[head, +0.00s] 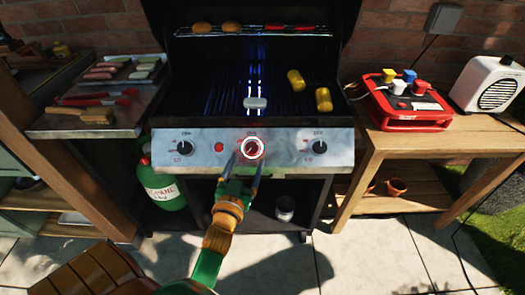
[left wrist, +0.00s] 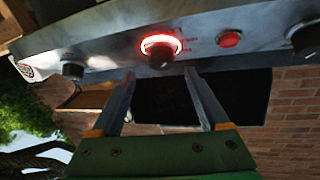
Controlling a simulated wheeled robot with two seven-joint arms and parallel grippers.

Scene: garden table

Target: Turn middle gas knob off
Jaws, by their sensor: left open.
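The grill's silver control panel (head: 220,165) carries the middle gas knob (head: 250,149), a dark knob inside a glowing red ring. It also shows in the left wrist view (left wrist: 160,55), with its ring lit. My left gripper (head: 246,166) is open, its two fingers pointing up at the panel on either side of the knob's lower part in the head view. In the left wrist view the fingertips (left wrist: 160,73) end just short of the knob, and nothing is between them. I cannot tell whether a finger touches it. My right gripper is not in view.
A left knob (head: 184,147), a right knob (head: 319,147) and a red button (head: 218,147) share the panel. Blue flame glows under the grate, where a pale piece (head: 256,103) and corn (head: 324,99) lie. A green gas bottle (head: 164,187) stands lower left.

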